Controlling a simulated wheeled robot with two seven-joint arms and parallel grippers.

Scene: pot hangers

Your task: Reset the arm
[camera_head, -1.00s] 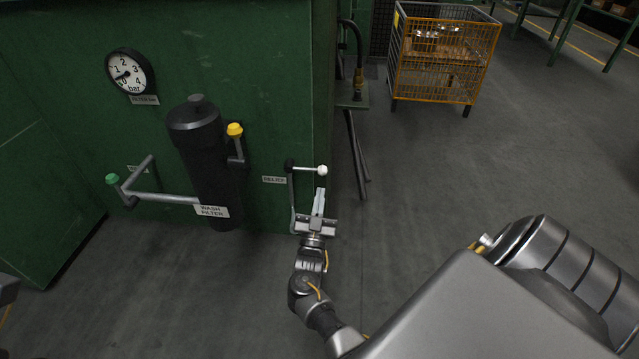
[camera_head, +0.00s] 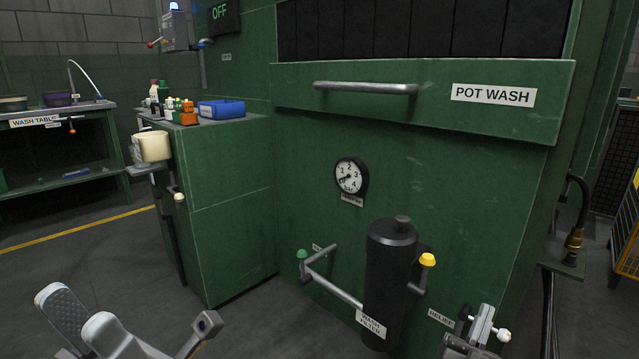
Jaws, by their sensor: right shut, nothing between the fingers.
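My right gripper (camera_head: 486,312) is at the lower right of the head view, its light fingers together and pointing up. It is empty. It overlaps the relief lever in the picture, and the lever's white knob (camera_head: 503,336) shows just right of the fingers. I cannot tell whether they touch. The label RELIEF (camera_head: 441,318) is to the left of the fingers. Grey parts of my left arm show at the lower left, cut off by the bottom edge.
The green pot wash machine (camera_head: 420,150) fills the middle, with a bar handle (camera_head: 365,88) and gauge (camera_head: 350,176). A black wash filter (camera_head: 388,280), with green and yellow knobs on pipework, juts out left of my right gripper. A green cabinet (camera_head: 235,220) stands further left.

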